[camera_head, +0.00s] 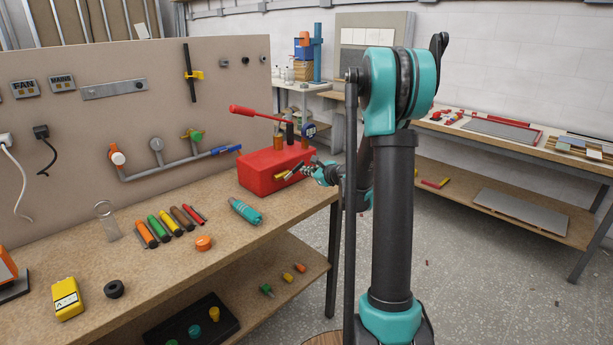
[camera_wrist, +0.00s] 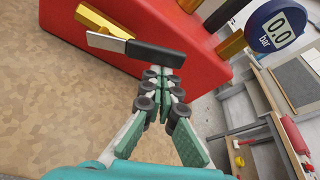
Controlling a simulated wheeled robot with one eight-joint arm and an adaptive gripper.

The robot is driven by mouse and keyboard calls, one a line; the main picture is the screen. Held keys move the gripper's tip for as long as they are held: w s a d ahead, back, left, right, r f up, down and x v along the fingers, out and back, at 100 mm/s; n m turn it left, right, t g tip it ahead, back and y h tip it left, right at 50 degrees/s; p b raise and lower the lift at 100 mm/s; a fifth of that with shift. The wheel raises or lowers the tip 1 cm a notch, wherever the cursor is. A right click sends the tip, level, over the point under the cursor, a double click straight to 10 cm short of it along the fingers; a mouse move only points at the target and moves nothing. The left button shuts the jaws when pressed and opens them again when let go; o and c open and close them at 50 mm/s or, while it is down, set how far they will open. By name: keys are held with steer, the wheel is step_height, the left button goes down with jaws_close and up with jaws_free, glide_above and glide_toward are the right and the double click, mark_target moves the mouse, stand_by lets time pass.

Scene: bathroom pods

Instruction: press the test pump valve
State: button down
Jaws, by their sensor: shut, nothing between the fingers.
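The test pump is a red box (camera_head: 268,168) on the right end of the workbench, with a red lever handle (camera_head: 252,112) and a round digital gauge (camera_head: 309,131). In the wrist view the gauge (camera_wrist: 280,27) reads 0.0 bar. The pump's valve has a brass body (camera_wrist: 100,20) and a flat metal lever with a black grip (camera_wrist: 155,53), sticking out from the red side (camera_wrist: 190,60). My gripper (camera_wrist: 165,76) is shut and empty, its tips right by the black grip; I cannot tell whether they touch. In the head view my gripper (camera_head: 308,171) is beside the pump's right side.
Open floor (camera_head: 470,280) lies to the right, before another bench (camera_head: 520,140).

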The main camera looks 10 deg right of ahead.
mark_target(301, 164)
steer(key=r+n, duration=0.1)
steer(key=r+n+t, duration=0.1)
steer(key=a+n+h, duration=0.1)
steer(key=shift+s+r+t, duration=0.3)
steer(key=shift+s+r, duration=0.05)
steer(key=shift+r, duration=0.05)
steer(key=shift+s+a+r+n+t+h, duration=0.1)
steer(key=shift+s+a+r+n+t, duration=0.15)
steer(key=shift+s+a+r+n, duration=0.35)
steer(key=shift+s+a+r+n+t+h, duration=0.1)
steer(key=shift+s+a+r+n+t, duration=0.25)
steer(key=shift+a+n, duration=0.35)
steer(key=shift+s+a+r+n+t+h, duration=0.1)
steer(key=shift+s+a+r+n, duration=0.25)
steer(key=shift+a+r+n, duration=0.3)
steer(key=shift+s+f, duration=0.1)
steer(key=shift+s, duration=0.1)
steer(key=v, duration=1.1)
steer(key=shift+s+d, duration=0.3)
